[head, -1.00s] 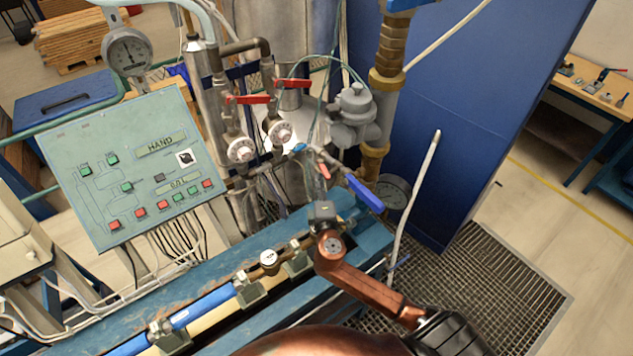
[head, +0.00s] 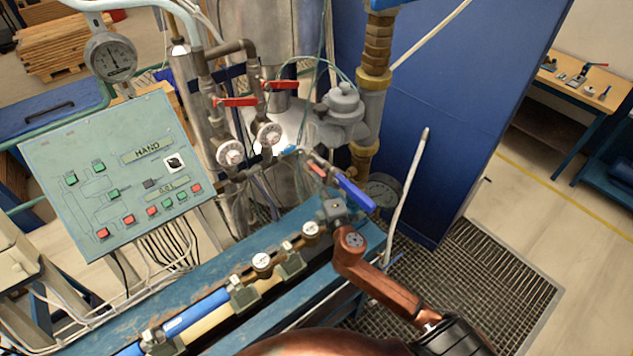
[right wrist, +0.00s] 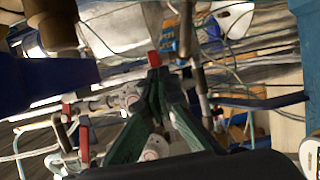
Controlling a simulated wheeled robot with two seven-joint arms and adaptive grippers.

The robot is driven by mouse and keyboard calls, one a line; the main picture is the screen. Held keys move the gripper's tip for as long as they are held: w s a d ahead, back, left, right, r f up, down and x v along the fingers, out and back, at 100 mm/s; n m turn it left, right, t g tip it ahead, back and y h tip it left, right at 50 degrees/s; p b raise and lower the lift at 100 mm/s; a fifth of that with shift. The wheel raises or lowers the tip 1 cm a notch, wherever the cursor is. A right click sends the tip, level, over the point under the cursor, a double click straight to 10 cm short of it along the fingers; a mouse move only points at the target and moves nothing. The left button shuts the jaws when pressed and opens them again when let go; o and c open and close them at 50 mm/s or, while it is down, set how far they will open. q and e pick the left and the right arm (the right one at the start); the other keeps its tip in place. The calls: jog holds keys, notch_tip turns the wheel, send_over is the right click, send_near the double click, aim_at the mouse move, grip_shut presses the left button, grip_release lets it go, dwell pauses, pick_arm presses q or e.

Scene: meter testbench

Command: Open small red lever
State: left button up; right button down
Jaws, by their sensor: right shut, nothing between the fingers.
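The small red lever (head: 317,169) sits on the pipework just left of a blue lever (head: 354,192) in the head view. My right gripper (head: 334,207) is below these levers, at the end of my copper-coloured arm; its fingertips are hard to make out there. In the right wrist view, the green fingers of my right gripper (right wrist: 156,80) come together and are shut with nothing between them. A small red tip, seemingly the small red lever (right wrist: 154,58), shows right at the fingertips; I cannot tell whether they touch. My left gripper is not in view.
Two larger red levers (head: 280,85) stand above round white dials (head: 269,135). A green control panel (head: 115,175) is at left, and a thick brass pipe (head: 374,75) rises beside a blue wall (head: 440,110). A floor grating (head: 490,275) lies at lower right.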

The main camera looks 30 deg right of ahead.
jog(key=s+a+b, duration=0.1)
jog(key=s+a, duration=0.4)
jog(key=s, duration=0.6)
jog(key=s+d+f+m+g+h, duration=0.2)
jog(key=s+d+f+m+g, duration=0.65)
jog(key=f, duration=0.45)
jog(key=s+a+f+m+g+y, duration=0.2)
jog(key=s+f+m+g, duration=0.15)
jog(key=s+f, duration=0.4)
jog(key=s+a+f+m+g+y, duration=0.15)
jog(key=s+f+m, duration=0.25)
jog(key=s, duration=0.6)
notch_tip(320, 180, down, 34)
jog(key=s+a+g+b, duration=0.2)
jog(key=b, duration=0.2)
pick_arm(q)
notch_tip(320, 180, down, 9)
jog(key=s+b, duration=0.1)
jog(key=b, duration=0.2)
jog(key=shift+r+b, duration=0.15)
jog(key=shift+b, duration=0.15)
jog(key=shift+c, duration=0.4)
pick_arm(e)
jog(key=s+f+n+g+y, duration=0.1)
jog(key=s+f, duration=1.8)
jog(key=f, duration=0.2)
jog(key=shift+s+d+f, duration=0.15)
jog(key=shift+s+d, duration=0.05)
